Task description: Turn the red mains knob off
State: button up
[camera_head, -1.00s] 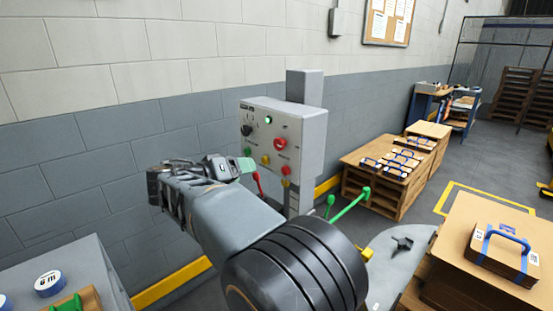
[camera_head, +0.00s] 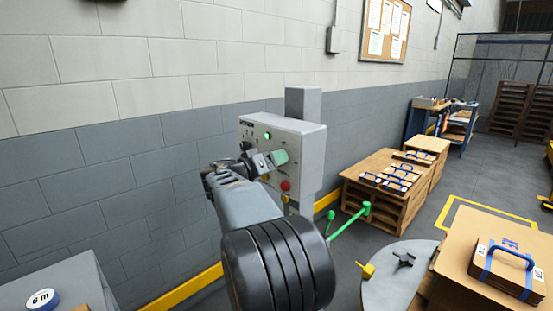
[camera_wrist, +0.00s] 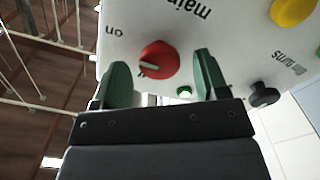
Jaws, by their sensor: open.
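The red mains knob (camera_wrist: 159,60) is on the front of the light grey control panel (camera_wrist: 225,45), which looks upside down in the wrist view. Its pale pointer mark faces left in that view, near the word "on"; no "off" label is legible. My gripper (camera_wrist: 162,62) is open, with green fingers on either side of the knob in the picture. I cannot tell whether they touch it. In the head view my gripper (camera_head: 276,158) is in front of the panel (camera_head: 292,132) and hides the knob.
A yellow button (camera_wrist: 293,10), a small black knob (camera_wrist: 264,95) and a lit green lamp (camera_head: 267,135) are on the panel. A green-handled lever (camera_head: 350,220) is right of my arm. A round grey table (camera_head: 400,285) stands at lower right.

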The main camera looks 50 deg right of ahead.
jog(key=shift+d, duration=0.75)
jog(key=shift+c, duration=0.5)
jog(key=c, duration=0.8)
